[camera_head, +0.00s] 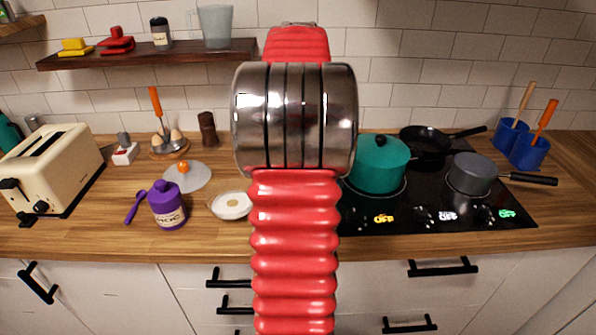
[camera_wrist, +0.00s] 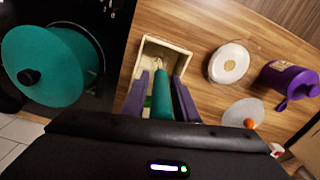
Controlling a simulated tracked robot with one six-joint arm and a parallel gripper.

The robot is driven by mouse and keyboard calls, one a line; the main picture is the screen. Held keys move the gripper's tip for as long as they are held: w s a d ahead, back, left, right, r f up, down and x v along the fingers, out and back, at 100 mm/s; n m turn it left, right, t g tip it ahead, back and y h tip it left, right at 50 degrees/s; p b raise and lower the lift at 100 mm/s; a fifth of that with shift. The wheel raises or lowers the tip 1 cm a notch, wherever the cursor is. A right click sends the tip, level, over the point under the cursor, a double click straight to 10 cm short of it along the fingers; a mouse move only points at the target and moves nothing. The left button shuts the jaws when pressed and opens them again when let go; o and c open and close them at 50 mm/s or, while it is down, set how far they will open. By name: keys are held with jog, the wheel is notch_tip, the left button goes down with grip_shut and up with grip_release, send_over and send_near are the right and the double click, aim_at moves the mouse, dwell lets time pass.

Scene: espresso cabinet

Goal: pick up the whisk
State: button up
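The whisk shows in the wrist view as a thick green handle (camera_wrist: 161,98) pointing towards the camera. Its far end goes into a cream square box (camera_wrist: 147,50), where pale thin wires show faintly. My gripper (camera_wrist: 160,84) has its two purple fingers on either side of the handle. Narrow gaps seem to show between fingers and handle, so it looks open around it, not clamped. In the head view my red arm (camera_head: 293,225) hides the gripper, the box and the whisk.
A teal pot (camera_head: 380,165) stands on the black stove close to the box, with a grey saucepan (camera_head: 473,175) and a black pan behind. A white bowl (camera_head: 231,205), a purple jar (camera_head: 167,205) and a glass lid (camera_head: 190,177) stand left of my arm.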

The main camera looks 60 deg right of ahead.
grip_shut()
notch_tip(320, 180, up, 10)
dwell(0.8)
dwell(0.5)
